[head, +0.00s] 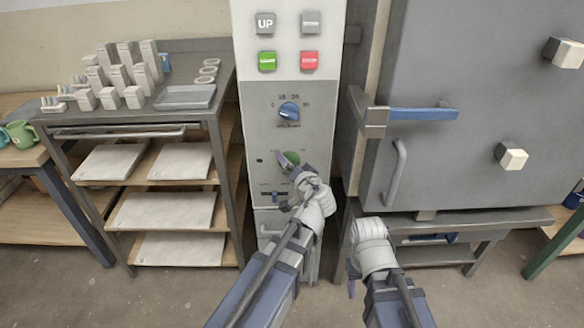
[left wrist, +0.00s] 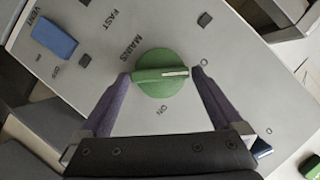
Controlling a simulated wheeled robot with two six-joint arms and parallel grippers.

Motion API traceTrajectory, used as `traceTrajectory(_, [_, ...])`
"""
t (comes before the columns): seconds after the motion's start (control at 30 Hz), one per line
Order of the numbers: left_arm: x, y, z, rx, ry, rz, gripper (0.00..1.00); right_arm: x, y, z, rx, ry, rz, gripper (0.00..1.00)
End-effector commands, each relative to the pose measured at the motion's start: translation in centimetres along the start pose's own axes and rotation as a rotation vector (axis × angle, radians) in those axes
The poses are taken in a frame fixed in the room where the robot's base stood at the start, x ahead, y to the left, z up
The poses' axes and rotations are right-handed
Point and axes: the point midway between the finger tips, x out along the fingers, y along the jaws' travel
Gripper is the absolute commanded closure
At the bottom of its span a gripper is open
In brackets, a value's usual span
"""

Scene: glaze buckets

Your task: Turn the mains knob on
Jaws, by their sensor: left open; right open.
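The green mains knob (left wrist: 162,74) sits on the grey control panel, which carries MAINS and ON lettering around the knob in the left wrist view. The white line on its bar points right, near a small round mark. My left gripper (left wrist: 160,78) is open, with one purple finger on each side of the knob; I cannot tell whether they touch it. In the head view my left gripper (head: 290,167) partly covers the green knob (head: 293,157). My right gripper (head: 352,286) hangs low in front of the kiln, open and empty, its fingers mostly hidden.
A blue dial (head: 289,111) and several push buttons are above the knob. A shelf rack (head: 150,130) with small pieces stands left.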

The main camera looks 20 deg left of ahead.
Motion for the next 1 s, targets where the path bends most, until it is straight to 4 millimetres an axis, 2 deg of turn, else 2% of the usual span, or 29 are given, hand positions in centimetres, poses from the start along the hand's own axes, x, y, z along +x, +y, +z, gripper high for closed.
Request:
traceTrajectory(0.27, [0.07,-0.01,0.00,0.000,0.000,0.001,0.01,0.00,0.00,0.00,0.000,0.000,0.000,0.50])
traceTrajectory(0.87, [0.05,0.01,0.00,0.000,0.000,0.001,0.69,0.01,0.00,0.00,0.000,0.000,0.000,0.50])
traceTrajectory(1.0, [0.06,0.04,0.02,0.004,0.000,-0.001,0.71,0.07,-0.01,0.00,0.000,0.000,0.000,0.50])
